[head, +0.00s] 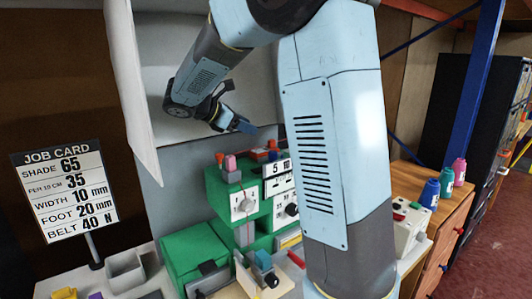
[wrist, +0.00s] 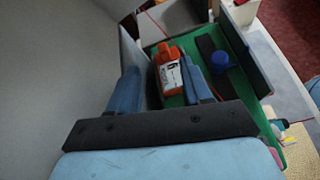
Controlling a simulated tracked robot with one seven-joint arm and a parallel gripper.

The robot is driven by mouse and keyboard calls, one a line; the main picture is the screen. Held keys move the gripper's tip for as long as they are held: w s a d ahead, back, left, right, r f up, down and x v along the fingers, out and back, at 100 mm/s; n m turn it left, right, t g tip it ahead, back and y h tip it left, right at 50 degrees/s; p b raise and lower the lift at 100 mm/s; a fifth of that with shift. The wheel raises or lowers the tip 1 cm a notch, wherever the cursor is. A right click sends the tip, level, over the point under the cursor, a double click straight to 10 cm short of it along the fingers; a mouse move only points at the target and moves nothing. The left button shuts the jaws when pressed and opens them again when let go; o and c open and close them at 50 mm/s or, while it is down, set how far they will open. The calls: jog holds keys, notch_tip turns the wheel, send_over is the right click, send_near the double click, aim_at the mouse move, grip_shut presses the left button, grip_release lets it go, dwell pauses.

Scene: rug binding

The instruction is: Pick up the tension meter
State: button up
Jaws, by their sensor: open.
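An orange device with a white printed label (wrist: 172,74), which looks like the tension meter, lies on a green surface in the wrist view. My gripper (wrist: 159,68) is open, with one blue finger to the left of the device and the other close along its right side. I cannot tell how far above the device the fingertips are. In the head view my gripper (head: 243,126) hangs above and behind the green machine (head: 214,187). Orange parts (head: 272,154) show on the machine's top there; I cannot tell whether they are the meter.
A blue round knob (wrist: 220,60) stands right of the device. A large pale panel (head: 180,70) rises behind my gripper. A job card (head: 66,188) stands at left. Several thread cones (head: 430,193) sit on a wooden cabinet (head: 455,222) at right. My arm hides part of the machine.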

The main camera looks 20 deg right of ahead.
jog(key=s+a+f+n+h, duration=0.1)
jog(key=a+f+n, duration=0.1)
jog(key=a, duration=0.1)
send_near(269, 141)
jog(key=x, duration=0.5)
jog(key=shift+s+f, duration=0.15)
jog(key=shift+s, duration=0.05)
jog(key=shift+w+x, duration=0.15)
jog(key=shift+x, duration=1.1)
jog(key=shift+w+x, duration=0.2)
jog(key=shift+x, duration=1.05)
jog(key=shift+c, duration=0.4)
grip_shut()
